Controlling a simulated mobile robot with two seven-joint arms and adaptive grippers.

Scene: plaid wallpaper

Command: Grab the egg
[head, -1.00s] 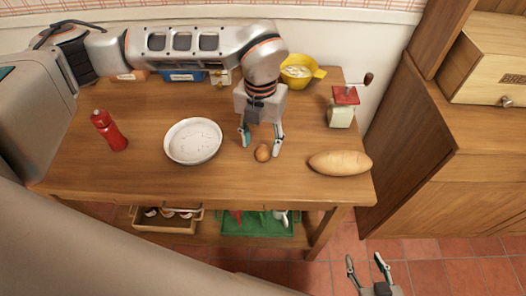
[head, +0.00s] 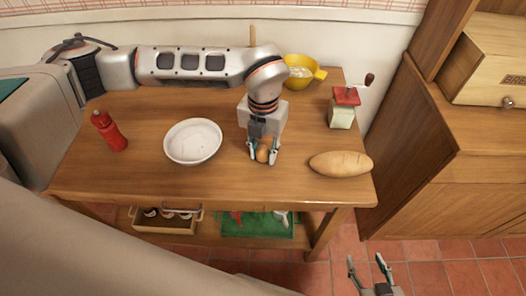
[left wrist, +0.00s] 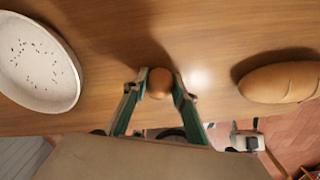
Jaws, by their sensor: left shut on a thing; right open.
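A brown egg (head: 265,150) is between the fingers of my left gripper (head: 264,155) over the wooden table. The left gripper is shut on it. In the left wrist view, the egg (left wrist: 160,83) sits between the two fingertips (left wrist: 158,90), with one finger on each side. I cannot tell whether the egg touches the table. My right gripper (head: 368,268) is open and empty, low at the bottom right, over the tiled floor.
A white speckled bowl (head: 193,142) stands left of the egg, and a bread loaf (head: 340,164) lies to its right. A red bottle (head: 109,130), a grinder (head: 343,108) and a yellow bowl (head: 300,72) stand farther out. The front of the wooden table (head: 200,184) is clear.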

